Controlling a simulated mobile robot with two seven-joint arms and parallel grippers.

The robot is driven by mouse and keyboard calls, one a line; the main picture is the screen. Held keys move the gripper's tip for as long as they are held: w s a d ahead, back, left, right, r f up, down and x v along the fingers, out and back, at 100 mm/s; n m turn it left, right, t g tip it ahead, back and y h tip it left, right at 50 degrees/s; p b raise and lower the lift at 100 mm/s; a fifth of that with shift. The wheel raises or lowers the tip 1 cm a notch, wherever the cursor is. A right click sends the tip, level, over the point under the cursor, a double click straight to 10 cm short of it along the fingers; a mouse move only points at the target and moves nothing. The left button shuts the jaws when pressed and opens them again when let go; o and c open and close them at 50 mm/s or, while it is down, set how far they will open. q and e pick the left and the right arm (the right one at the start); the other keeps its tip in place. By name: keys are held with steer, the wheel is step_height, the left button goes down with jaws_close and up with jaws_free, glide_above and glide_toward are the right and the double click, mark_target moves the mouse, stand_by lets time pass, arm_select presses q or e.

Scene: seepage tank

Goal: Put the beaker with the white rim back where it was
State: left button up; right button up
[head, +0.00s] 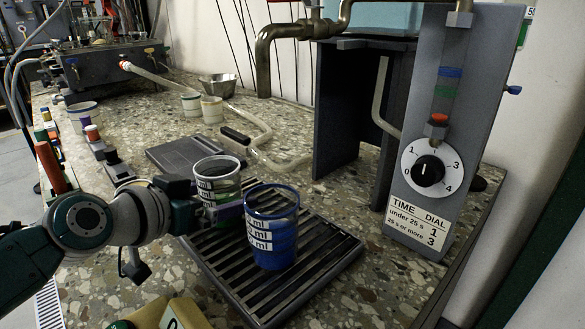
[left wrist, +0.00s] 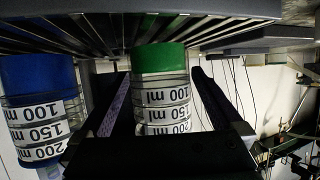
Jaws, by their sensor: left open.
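The beaker with the white rim (head: 217,165) stands upright on the black slatted grate (head: 318,262), with green liquid low in it. My left gripper (head: 212,205) is at this beaker from the left. In the left wrist view, which is upside down, the beaker (left wrist: 161,90) with its green bottom is between the two open fingers (left wrist: 161,100); I cannot tell whether either finger touches it. A beaker with a blue rim (head: 271,225) and blue liquid stands close on its right on the grate; it also shows in the left wrist view (left wrist: 35,105). My right gripper is not in view.
A dial panel (head: 428,165) with a time card stands right of the grate. A dark flat plate (head: 190,152) lies behind it. Two pale cups (head: 212,109), a metal bowl (head: 217,85) and another cup (head: 83,117) stand farther back. A hose (head: 262,140) crosses the speckled counter.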

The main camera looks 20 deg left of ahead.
arm_select(q)
steer(key=d+p+v, duration=0.1)
steer(key=p+v, duration=0.2)
steer(key=v, duration=0.9)
steer(key=shift+a, duration=0.45)
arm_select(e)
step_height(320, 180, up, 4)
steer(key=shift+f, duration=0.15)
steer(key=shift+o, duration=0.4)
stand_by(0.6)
